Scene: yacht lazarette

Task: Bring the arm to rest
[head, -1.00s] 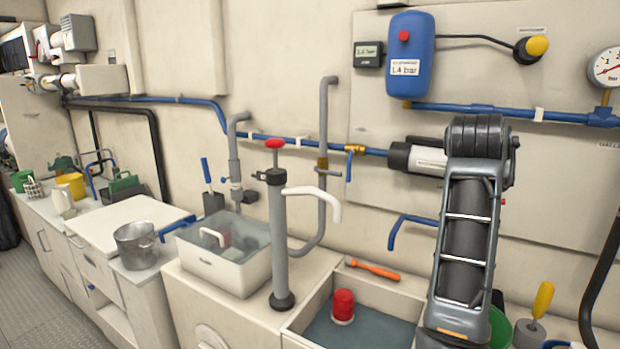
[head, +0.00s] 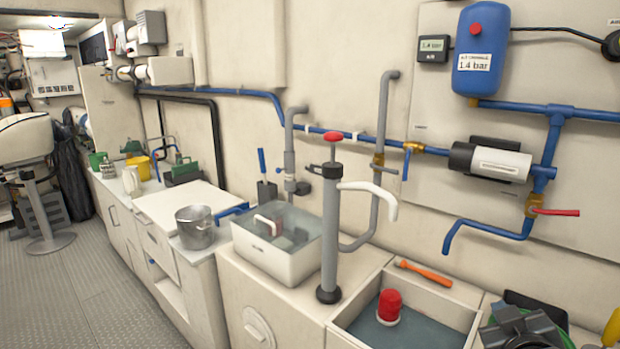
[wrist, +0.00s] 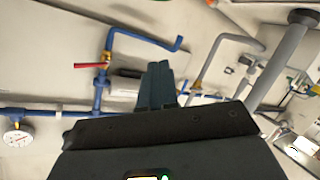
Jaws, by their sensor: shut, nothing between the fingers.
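My gripper (wrist: 158,82) shows in the wrist view, with its two dark fingers together and nothing between them. It points up in that picture, in front of the wall with the blue pipes, and touches nothing that I can see. The gripper itself cannot be made out there.
A sink basin (head: 345,318) holds a red-topped float (head: 389,307). Left of it stand a grey hand pump (head: 330,240), a white tub of water (head: 270,258) and a steel pot (head: 195,232). A red-handled valve (head: 553,211) is on the wall.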

